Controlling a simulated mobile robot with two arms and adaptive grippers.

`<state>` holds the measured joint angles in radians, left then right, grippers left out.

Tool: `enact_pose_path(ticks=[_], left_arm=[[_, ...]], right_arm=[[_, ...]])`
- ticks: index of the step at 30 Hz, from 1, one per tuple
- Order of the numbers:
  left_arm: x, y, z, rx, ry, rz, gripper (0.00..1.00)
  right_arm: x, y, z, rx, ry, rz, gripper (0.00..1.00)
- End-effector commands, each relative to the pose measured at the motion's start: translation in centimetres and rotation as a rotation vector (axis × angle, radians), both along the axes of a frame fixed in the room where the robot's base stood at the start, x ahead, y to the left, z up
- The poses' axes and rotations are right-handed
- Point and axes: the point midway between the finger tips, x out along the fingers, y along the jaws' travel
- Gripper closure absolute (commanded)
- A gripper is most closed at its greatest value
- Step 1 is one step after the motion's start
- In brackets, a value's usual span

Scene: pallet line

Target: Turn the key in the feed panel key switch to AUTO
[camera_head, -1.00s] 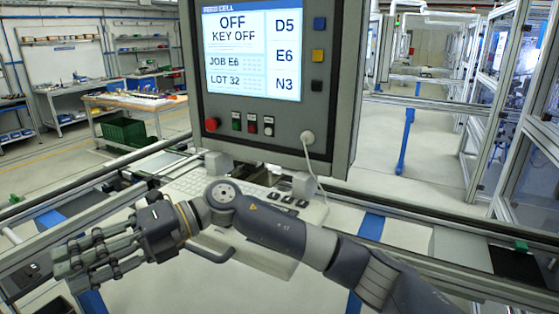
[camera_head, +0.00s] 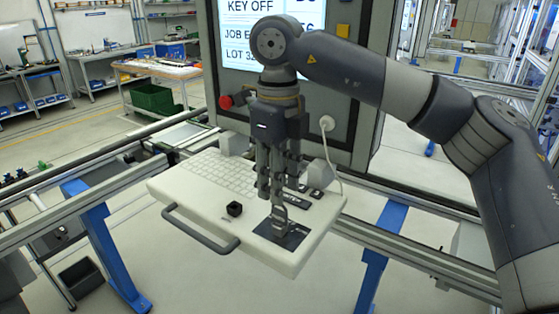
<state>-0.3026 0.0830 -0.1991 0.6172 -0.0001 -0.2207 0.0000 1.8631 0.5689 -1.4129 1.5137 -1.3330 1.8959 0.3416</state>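The feed panel (camera_head: 352,100) stands upright behind my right arm, and its screen (camera_head: 240,42) reads KEY OFF. My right gripper (camera_head: 279,200) points down over the front right of the panel's white keyboard shelf. Its fingers hang close together above a dark square plate (camera_head: 292,239) with a grey metal piece (camera_head: 279,219) on it. That piece may be the key or part of the switch; I cannot tell. Whether the fingers hold it is also unclear. My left gripper is not in view.
The white shelf (camera_head: 190,205) carries a keyboard (camera_head: 215,172), a small black block (camera_head: 234,209) and a grey front handle (camera_head: 205,232). A red button (camera_head: 226,102) and a white cable plug (camera_head: 327,123) are on the panel. Rails and blue posts (camera_head: 110,245) flank the shelf.

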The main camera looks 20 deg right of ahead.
Motion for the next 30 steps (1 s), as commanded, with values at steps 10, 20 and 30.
enact_pose_path(ticks=[10,20,30], left_arm=[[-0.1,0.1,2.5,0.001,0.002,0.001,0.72],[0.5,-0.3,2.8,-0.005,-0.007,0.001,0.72],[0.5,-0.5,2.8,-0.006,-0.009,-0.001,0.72]], right_arm=[[0.0,0.0,-5.6,0.002,0.003,0.0,0.67],[0.0,0.0,-7.3,0.003,0.0,0.0,0.67],[0.0,0.0,-7.3,0.003,0.0,0.0,1.0]])
